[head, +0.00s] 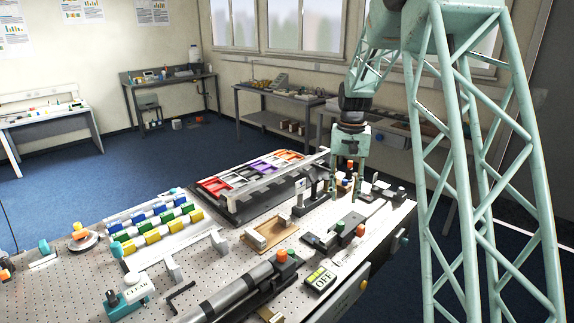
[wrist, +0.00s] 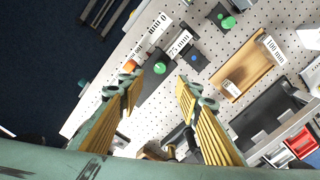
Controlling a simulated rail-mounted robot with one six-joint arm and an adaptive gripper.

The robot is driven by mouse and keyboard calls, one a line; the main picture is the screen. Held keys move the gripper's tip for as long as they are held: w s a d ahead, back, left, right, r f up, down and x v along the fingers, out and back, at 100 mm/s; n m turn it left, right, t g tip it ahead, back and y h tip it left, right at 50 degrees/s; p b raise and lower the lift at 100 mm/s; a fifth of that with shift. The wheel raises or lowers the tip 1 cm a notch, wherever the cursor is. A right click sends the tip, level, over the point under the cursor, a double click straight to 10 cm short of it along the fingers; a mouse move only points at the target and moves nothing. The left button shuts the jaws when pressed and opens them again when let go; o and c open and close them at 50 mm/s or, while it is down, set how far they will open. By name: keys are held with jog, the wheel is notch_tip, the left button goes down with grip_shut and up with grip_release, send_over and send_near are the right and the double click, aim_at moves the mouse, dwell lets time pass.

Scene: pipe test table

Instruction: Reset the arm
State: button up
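My gripper (head: 346,174) hangs from my green lattice arm over the right part of the perforated test table (head: 215,260), pointing down. In the wrist view my gripper (wrist: 158,95) shows two ribbed yellow fingers spread wide apart with nothing held between them. Below and beyond the fingers lie a dark block with a green knob (wrist: 159,68) and an orange knob (wrist: 130,66). Exact height of the fingertips above the table is hard to tell.
A rack with coloured trays (head: 250,172) stands behind. Rows of coloured cylinders (head: 160,234) lie left. A wooden tray (head: 268,233), a black pipe (head: 235,294) and an OFF sign box (head: 320,279) lie toward the front. Small upright posts stand close around my gripper.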

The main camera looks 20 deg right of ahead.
jog(key=s+a+r+n+t+b, duration=0.1)
jog(key=s+a+r, duration=0.45)
jog(key=s, duration=0.25)
jog(key=s+a+r+n+b, duration=0.1)
jog(key=s+a+r, duration=0.3)
jog(key=s+r, duration=0.3)
jog(key=s+a+r+n+t+b, duration=0.1)
jog(key=s+a+r, duration=0.45)
jog(key=s, duration=0.25)
jog(key=s+a+n+t+b, duration=0.1)
jog(key=s+a, duration=0.2)
jog(key=s, duration=1.1)
jog(key=s+a+f+n+t+b, duration=0.1)
jog(key=s+a, duration=0.3)
jog(key=s, duration=1)
jog(key=shift+f+n, duration=0.3)
